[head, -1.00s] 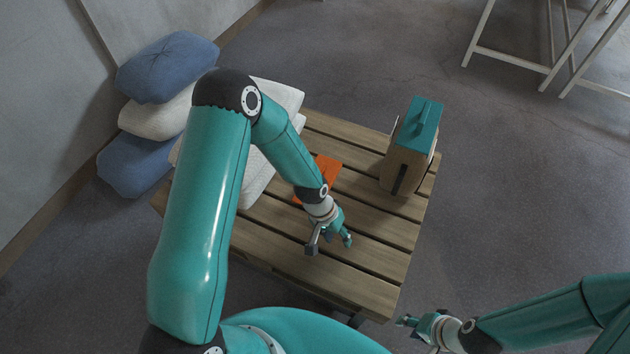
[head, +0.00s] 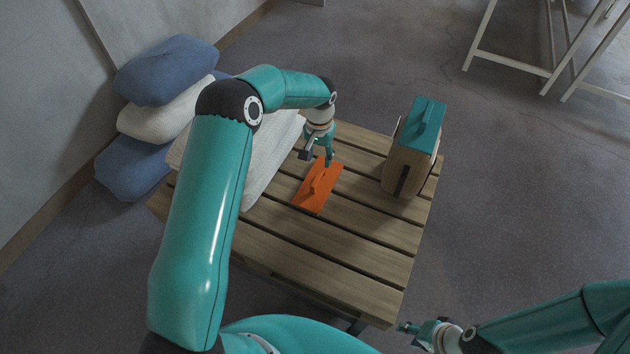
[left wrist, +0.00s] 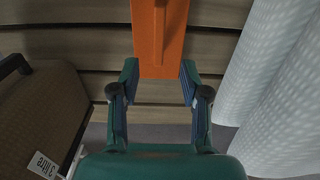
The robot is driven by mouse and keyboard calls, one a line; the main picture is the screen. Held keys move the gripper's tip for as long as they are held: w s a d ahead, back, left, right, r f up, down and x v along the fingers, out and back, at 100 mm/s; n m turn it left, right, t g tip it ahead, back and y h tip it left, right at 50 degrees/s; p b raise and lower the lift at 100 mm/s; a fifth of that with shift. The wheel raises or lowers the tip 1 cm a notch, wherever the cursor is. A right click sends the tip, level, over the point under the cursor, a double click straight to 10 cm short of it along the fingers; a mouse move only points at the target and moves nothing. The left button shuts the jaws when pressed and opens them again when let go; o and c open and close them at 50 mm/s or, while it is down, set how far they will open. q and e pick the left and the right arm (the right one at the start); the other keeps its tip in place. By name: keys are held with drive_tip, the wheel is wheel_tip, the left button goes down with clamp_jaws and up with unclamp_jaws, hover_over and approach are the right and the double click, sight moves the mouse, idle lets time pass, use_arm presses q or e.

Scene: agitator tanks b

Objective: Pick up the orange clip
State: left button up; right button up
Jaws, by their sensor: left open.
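The orange clip (head: 314,187) lies flat on the slatted wooden table (head: 350,262), a flat plate with a raised ridge along its middle. My left gripper (head: 317,160) is above the table at the clip's far end, open and empty. In the left wrist view the clip (left wrist: 160,45) extends from the top edge to between the tips of my open left gripper (left wrist: 158,82); I cannot tell whether they touch it. My right gripper (head: 410,328) is off the table at the lower right, away from the clip, and too small to judge.
White sacks (head: 262,160) lie on the table's left side, close to the clip. A brown container with a teal top (head: 420,125) stands at the right; it also shows in the left wrist view (left wrist: 45,110). Blue cushions (head: 165,70) are piled by the wall. The table's front is clear.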

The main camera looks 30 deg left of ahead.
sight(318, 176)
use_arm(q)
wheel_tip(318, 176, down, 4)
drive_tip(key=shift+f, duration=0.2)
drive_tip(key=shift+s+d+f+p, duration=0.15)
drive_tip(key=shift+f+p, duration=0.5)
drive_tip(key=shift+f, duration=2)
drive_tip(key=shift+c, duration=0.3)
clamp_jaws()
